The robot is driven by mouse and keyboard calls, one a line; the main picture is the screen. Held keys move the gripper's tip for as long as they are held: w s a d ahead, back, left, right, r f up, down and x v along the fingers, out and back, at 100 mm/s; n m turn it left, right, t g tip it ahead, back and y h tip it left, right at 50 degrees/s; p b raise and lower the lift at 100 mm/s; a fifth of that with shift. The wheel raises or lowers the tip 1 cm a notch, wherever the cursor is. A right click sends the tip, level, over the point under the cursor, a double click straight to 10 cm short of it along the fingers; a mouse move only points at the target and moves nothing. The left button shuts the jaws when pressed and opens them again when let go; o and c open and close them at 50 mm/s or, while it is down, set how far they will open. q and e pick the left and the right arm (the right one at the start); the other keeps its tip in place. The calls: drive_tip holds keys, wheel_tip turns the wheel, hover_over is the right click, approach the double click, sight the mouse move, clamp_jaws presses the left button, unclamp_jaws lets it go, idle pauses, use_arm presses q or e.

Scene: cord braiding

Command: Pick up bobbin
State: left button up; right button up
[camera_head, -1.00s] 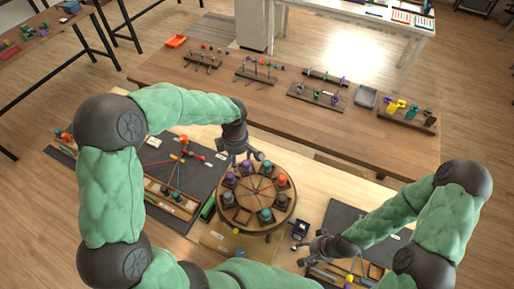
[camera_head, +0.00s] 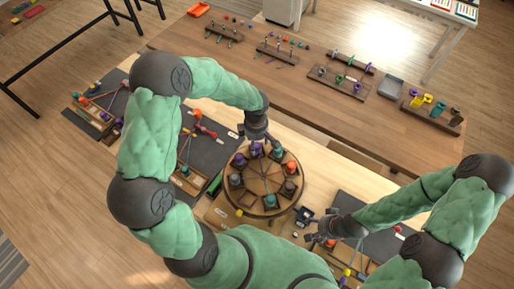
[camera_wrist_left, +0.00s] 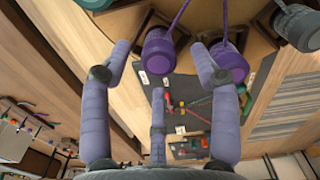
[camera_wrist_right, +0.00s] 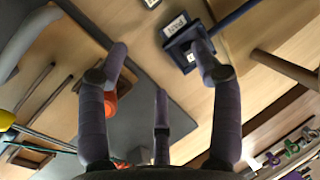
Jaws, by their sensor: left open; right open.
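The round wooden braiding stand (camera_head: 262,208) carries several bobbins around its rim in the head view. Purple bobbins (camera_head: 256,149) sit at its far side, with teal, grey and orange ones elsewhere on it. My left gripper (camera_head: 265,141) is over the far edge of the stand, close to the purple bobbins. In the left wrist view its fingers (camera_wrist_left: 160,75) are spread and empty. A purple bobbin (camera_wrist_left: 228,62) is just beyond the right finger, and another purple bobbin (camera_wrist_left: 157,50) is between the fingers' directions. My right gripper (camera_head: 318,238) is open and empty, right of the stand.
A small dark labelled block (camera_wrist_right: 184,40) is near my right fingers. A dark mat (camera_head: 212,140) with cords lies left of the stand. A long wooden bench (camera_head: 330,110) with several racks stands behind. A grey tray (camera_head: 390,87) is on it.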

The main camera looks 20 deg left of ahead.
sight(256, 145)
use_arm(q)
drive_tip(key=shift+f, duration=1.5)
drive_tip(key=shift+c, duration=0.3)
clamp_jaws()
drive_tip(key=shift+r, duration=0.2)
